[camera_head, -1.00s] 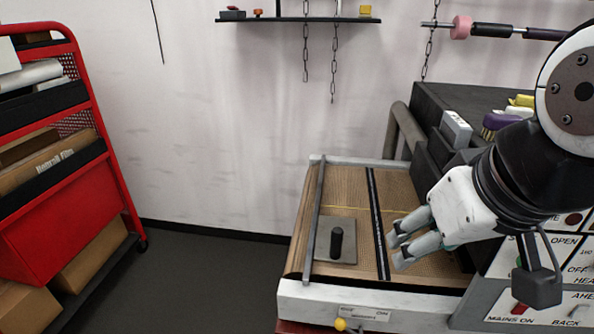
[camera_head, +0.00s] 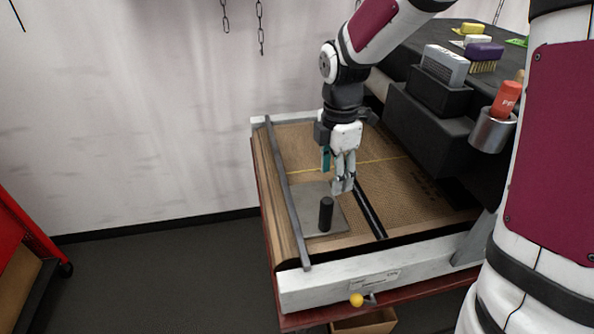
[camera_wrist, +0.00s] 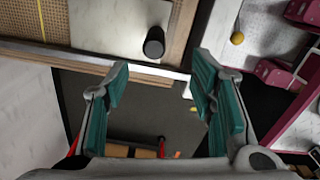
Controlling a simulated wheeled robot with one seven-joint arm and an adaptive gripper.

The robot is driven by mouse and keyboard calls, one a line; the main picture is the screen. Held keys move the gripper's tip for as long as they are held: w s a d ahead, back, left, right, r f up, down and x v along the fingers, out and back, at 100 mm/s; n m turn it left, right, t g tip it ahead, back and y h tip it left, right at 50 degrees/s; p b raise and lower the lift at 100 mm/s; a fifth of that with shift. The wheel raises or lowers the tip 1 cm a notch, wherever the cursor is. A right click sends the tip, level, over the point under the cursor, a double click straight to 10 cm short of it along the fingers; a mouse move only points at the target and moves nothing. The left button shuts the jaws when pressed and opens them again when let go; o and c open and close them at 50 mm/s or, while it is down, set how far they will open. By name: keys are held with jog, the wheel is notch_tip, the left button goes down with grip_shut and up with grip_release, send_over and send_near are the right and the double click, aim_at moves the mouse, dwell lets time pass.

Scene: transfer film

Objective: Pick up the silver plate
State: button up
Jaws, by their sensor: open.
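The silver plate (camera_head: 309,194) is a flat grey square with an upright black cylindrical handle (camera_head: 326,214). It lies on the brown mesh bed (camera_head: 410,205) of the machine, near its left front part. My gripper (camera_head: 343,186) is above the bed, just behind and slightly right of the handle in the head view, with its fingers pointing down. In the wrist view the gripper (camera_wrist: 160,78) is open and empty. The plate (camera_wrist: 100,25) and handle (camera_wrist: 153,42) show there beyond the fingertips, not between them. The plate's far edge is cut off in that view.
A dark bar (camera_head: 286,195) runs along the bed's left side, and a black rod (camera_head: 370,210) lies right of the plate. A dark housing (camera_head: 425,125) with brushes stands to the right. A yellow knob (camera_head: 356,299) sticks out at the front. A red cart (camera_head: 15,245) stands left.

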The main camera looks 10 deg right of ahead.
aim_at(329, 200)
jog(key=shift+w+f+n, duration=0.3)
jog(key=shift+w+f, duration=0.15)
jog(key=shift+f, duration=0.4)
notch_tip(329, 200, down, 8)
jog(key=shift+f, duration=0.1)
jog(key=shift+a+f+p, duration=0.15)
jog(key=shift+f+p, duration=0.05)
jog(key=shift+f, duration=1.1)
jog(key=shift+a+f+p, duration=0.15)
jog(key=shift+f, duration=1.15)
jog(key=shift+c, duration=0.3)
grip_shut()
